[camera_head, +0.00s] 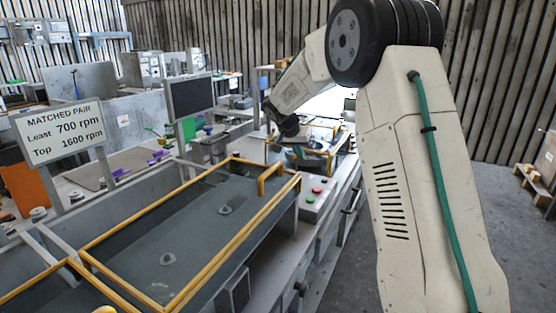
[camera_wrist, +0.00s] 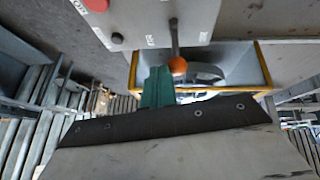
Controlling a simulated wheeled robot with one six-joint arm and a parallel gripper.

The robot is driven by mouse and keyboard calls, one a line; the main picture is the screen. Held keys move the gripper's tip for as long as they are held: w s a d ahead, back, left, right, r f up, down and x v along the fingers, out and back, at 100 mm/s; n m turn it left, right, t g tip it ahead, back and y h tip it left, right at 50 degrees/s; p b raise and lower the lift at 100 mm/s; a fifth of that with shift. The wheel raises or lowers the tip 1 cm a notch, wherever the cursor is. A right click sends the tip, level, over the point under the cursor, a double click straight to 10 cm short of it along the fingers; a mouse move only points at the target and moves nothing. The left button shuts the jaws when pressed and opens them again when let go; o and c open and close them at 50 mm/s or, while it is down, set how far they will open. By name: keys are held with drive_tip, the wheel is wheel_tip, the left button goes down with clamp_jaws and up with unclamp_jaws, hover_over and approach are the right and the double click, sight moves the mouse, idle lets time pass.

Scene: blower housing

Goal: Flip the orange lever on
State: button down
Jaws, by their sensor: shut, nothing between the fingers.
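The lever shows in the wrist view as a thin metal rod ending in an orange ball (camera_wrist: 178,65). It is mounted on a light grey control panel (camera_wrist: 145,15) with small labels beside it. My gripper (camera_wrist: 160,78) appears as a narrow teal piece beyond a dark band, shut and empty. Its tip is close to the left of the orange ball; I cannot tell whether they touch. In the head view my gripper (camera_head: 287,127) is a dark shape above the far end of the bench, and I cannot make out the lever there.
A red button (camera_wrist: 97,4) and a black button (camera_wrist: 117,38) sit left of the lever. A yellow-edged grey tray (camera_wrist: 262,68) lies behind the ball. In the head view, a button box (camera_head: 318,198) stands beside a large yellow-railed tray (camera_head: 172,306). A sign (camera_head: 62,130) reads "MATCHED PAIR".

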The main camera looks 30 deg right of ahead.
drive_tip(key=shift+w+a+n+g+h, duration=0.4)
drive_tip(key=shift+w+a+g+h, duration=0.45)
drive_tip(key=shift+w+g, duration=0.2)
drive_tip(key=shift+r, duration=0.15)
drive_tip(key=shift+r, duration=0.65)
drive_tip(key=shift+d+r, duration=0.1)
